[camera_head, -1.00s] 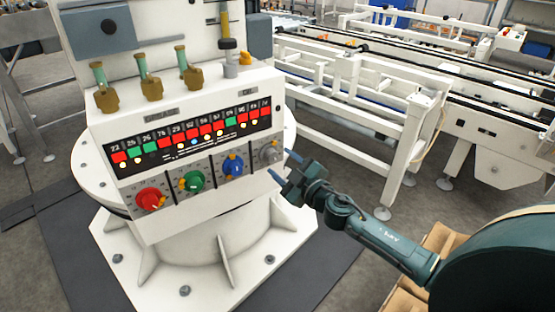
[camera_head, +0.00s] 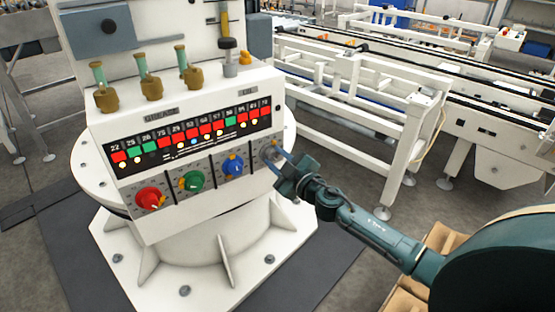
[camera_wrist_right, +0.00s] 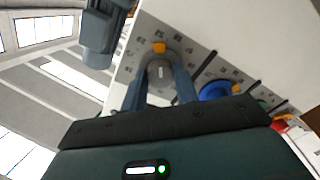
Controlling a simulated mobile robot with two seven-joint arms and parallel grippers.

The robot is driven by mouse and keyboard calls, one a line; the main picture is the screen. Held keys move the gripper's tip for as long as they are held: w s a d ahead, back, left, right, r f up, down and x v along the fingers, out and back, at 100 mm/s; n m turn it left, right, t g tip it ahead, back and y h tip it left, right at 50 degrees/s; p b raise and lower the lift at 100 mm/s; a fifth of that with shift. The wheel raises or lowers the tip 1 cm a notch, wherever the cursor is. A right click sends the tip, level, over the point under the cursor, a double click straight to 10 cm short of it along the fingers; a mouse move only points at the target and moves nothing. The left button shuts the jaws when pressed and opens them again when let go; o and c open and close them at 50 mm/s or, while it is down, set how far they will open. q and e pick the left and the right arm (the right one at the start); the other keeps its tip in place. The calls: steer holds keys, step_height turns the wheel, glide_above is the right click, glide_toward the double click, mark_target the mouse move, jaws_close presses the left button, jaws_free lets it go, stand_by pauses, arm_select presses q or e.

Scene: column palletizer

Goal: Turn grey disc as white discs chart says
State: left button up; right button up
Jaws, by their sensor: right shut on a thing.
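The grey disc (camera_head: 267,151) is the rightmost of a row of knobs on the sloped front of a white console. In the right wrist view the grey disc (camera_wrist_right: 159,74) shows between two blue-grey fingers, with an orange pointer tab (camera_wrist_right: 158,47) at its rim. My right gripper (camera_head: 277,160) is shut on the disc, reaching in from the right and partly hiding it. The chart (camera_head: 190,137) is a dark strip above the knobs, with numbers, red and green tiles and small pale discs below. My left gripper is not in view.
A blue knob (camera_head: 233,167), a green knob (camera_head: 192,182) and a red knob (camera_head: 150,199) sit to the left on the same face. Brass valves (camera_head: 151,89) stand on the console top. A white conveyor frame (camera_head: 405,135) is at the right. Floor in front is clear.

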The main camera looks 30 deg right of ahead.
steer(key=shift+c, duration=1.1)
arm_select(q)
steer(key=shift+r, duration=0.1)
